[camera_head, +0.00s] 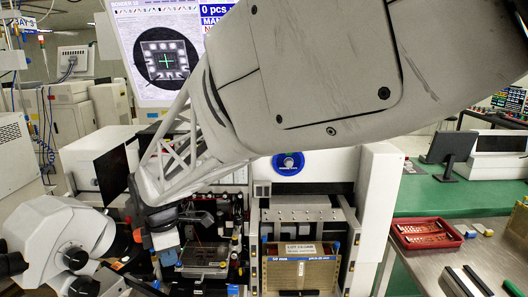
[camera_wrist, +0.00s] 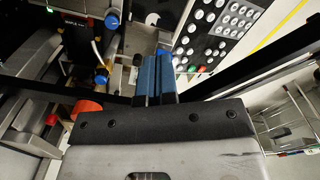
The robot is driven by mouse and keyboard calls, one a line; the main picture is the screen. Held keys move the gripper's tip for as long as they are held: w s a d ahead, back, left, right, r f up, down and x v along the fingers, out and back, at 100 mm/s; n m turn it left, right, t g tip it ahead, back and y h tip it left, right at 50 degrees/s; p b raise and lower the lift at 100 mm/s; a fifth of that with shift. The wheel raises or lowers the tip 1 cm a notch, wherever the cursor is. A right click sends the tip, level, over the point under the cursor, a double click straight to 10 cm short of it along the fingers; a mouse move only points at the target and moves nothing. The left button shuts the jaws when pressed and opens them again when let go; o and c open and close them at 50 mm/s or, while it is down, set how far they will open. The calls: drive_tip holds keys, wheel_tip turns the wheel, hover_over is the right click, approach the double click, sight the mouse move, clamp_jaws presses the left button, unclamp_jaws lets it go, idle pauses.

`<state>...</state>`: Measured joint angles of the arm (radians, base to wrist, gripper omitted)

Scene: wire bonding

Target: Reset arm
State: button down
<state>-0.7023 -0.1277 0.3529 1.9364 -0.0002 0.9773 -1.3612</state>
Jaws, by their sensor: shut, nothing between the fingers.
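My gripper (camera_wrist: 156,62) shows in the wrist view as two blue fingers side by side, closed together with nothing visible between them. In the head view my arm crosses the picture from the upper right, and its blue fingers (camera_head: 168,256) point down at the left part of the bonding machine. They are in front of the machine's work area, beside the microscope (camera_head: 62,240). Whether the fingertips touch anything cannot be told.
A brass-coloured magazine (camera_head: 300,274) with a white label sits in the machine's right bay. A red tray (camera_head: 427,233) lies on the bench at right. A monitor (camera_head: 160,55) stands behind my arm. The wrist view shows a button panel (camera_wrist: 215,35) beyond the fingers.

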drive_tip(key=s+d+r+m+t, duration=0.1)
drive_tip(key=s+d+r+m, duration=0.3)
drive_tip(key=d, duration=0.8)
drive_tip(key=d+r+m, duration=0.2)
drive_tip(key=d+m, duration=0.5)
drive_tip(key=d, duration=0.4)
drive_tip(key=s+d+f+m+t, duration=0.1)
drive_tip(key=s+d+m, duration=1.1)
drive_tip(key=d, duration=0.5)
drive_tip(key=shift+s+d+f+m+t, duration=0.2)
drive_tip(key=shift+s+d+m+t, duration=0.15)
drive_tip(key=shift+s, duration=0.8)
